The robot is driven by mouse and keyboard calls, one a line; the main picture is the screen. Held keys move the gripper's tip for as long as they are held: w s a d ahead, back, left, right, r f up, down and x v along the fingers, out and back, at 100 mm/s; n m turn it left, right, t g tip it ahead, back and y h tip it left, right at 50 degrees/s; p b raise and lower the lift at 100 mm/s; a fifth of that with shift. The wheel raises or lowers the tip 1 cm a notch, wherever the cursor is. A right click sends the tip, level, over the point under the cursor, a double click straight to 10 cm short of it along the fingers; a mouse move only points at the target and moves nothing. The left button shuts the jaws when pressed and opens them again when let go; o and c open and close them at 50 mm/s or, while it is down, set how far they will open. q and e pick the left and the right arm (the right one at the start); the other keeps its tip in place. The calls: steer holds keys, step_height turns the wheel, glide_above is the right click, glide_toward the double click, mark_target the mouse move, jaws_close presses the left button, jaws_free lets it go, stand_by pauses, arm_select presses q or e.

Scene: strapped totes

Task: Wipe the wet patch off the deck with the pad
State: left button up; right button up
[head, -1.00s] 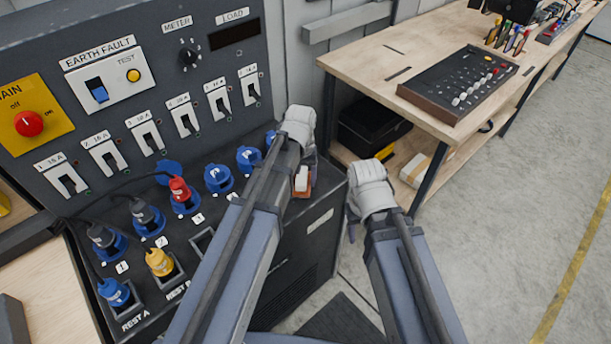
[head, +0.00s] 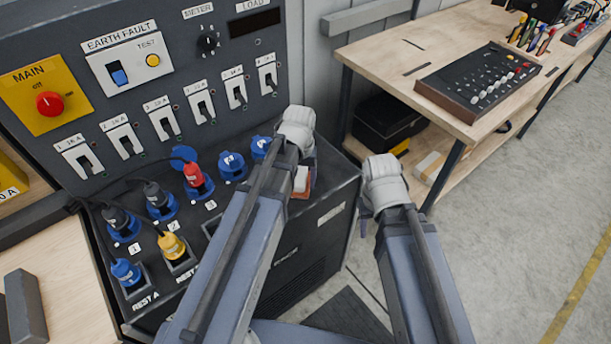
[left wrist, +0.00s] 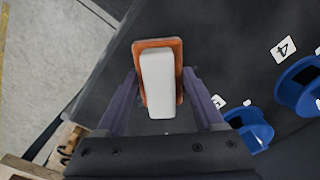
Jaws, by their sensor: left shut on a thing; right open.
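The pad (head: 301,183) has an orange base and a white block handle. My left gripper (left wrist: 160,92) is shut on the white handle, one finger on each side, as the left wrist view shows. The pad is over the right end of the dark deck (head: 336,173); I cannot tell whether it touches. I cannot make out a wet patch; my left arm hides part of the deck. My right gripper (head: 366,212) is open and empty, off the deck's right side above the floor.
Blue sockets (head: 232,167) and red, yellow, grey and blue plugs stand on the deck left of my left arm, with cables. The upright switch panel (head: 120,70) rises behind. A wooden workbench (head: 400,60) with a black console (head: 478,80) is at the right.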

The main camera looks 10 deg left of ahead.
arm_select(q)
steer(key=shift+s+a, duration=0.1)
steer(key=shift+s+a, duration=1.05)
steer(key=shift+s, duration=0.25)
steer(key=shift+w+r, duration=0.1)
steer(key=shift+r, duration=0.1)
step_height(320, 180, up, 6)
steer(key=p, duration=0.6)
steer(key=shift+f, duration=0.1)
step_height(320, 180, up, 3)
steer(key=p, duration=0.3)
steer(key=shift+f, duration=0.15)
